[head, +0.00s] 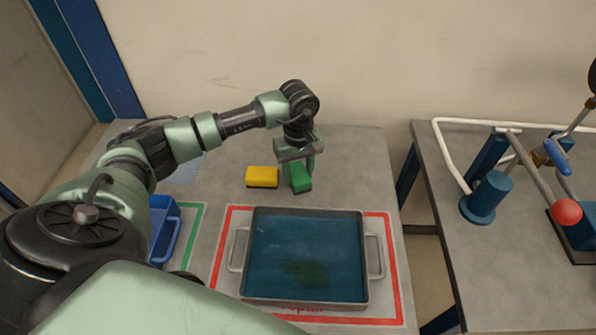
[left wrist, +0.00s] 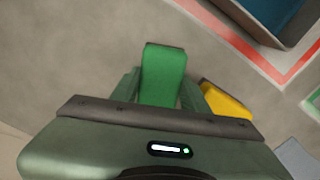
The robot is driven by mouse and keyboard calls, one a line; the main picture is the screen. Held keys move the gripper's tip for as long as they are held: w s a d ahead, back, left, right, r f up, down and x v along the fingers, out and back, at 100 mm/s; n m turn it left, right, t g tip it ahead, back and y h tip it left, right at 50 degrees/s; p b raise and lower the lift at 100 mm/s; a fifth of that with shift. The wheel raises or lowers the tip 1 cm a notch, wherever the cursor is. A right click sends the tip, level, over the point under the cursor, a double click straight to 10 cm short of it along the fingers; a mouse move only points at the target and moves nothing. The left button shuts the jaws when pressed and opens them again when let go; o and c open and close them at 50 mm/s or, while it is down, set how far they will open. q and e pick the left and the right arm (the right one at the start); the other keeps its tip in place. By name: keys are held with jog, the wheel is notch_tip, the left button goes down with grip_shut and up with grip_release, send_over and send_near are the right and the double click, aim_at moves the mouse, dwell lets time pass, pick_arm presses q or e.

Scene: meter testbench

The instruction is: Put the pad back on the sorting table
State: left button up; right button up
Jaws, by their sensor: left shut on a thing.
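The green pad (head: 300,178) is at the back of the grey sorting table (head: 350,165), right of a yellow pad (head: 262,176). My left gripper (head: 299,165) points down over the green pad and is shut on it. In the left wrist view the green pad (left wrist: 163,75) sits between the two fingers (left wrist: 160,88). The pad is at or very near the table top; I cannot tell whether it touches. The yellow pad (left wrist: 226,103) lies beside it, apart from the gripper. My right gripper is not in view.
A grey tray with blue liquid (head: 305,255) stands inside a red outline in front of the pads. A blue bin (head: 165,230) sits by a green outline at left. A second bench with pipes and a red ball (head: 566,211) stands right, across a gap.

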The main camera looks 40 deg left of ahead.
aim_at(298, 173)
pick_arm(q)
jog(key=shift+f, duration=0.1)
jog(key=o, duration=1.5)
jog(key=shift+c, duration=0.2)
jog(key=shift+r, duration=0.4)
notch_tip(298, 173, up, 12)
jog(key=b, duration=0.2)
jog(key=shift+f+b, duration=0.25)
jog(key=shift+b, duration=0.05)
jog(key=shift+f, duration=0.1)
